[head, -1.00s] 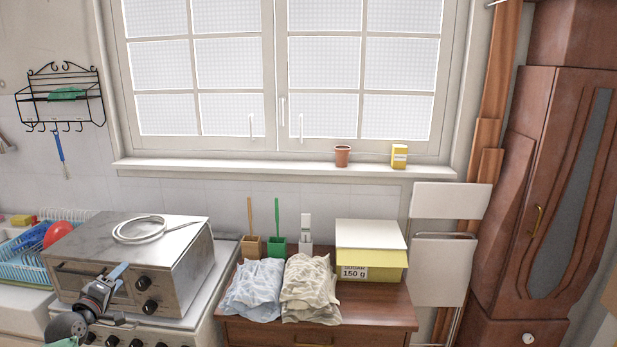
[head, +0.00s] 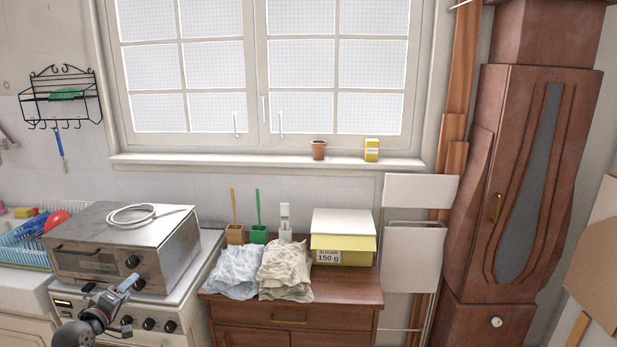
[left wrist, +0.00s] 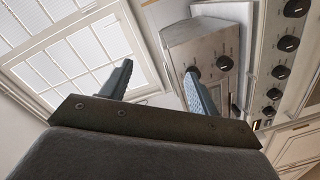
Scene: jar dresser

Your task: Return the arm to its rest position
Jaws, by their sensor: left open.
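My left gripper (head: 128,282) is at the lower left of the head view, in front of the stove and the grey oven. In the left wrist view its two fingers (left wrist: 155,88) stand wide apart with nothing between them. Behind the fingers, that view shows the grey oven (left wrist: 205,58) and the window (left wrist: 75,60). My right gripper is not in view.
The metal oven (head: 95,265) stands on the stove (head: 190,312) with a white coiled cable on top. A brown dresser (head: 345,290) holds folded cloths (head: 285,268), a yellow box (head: 343,250) and small holders. A tall wooden cabinet (head: 475,220) stands right.

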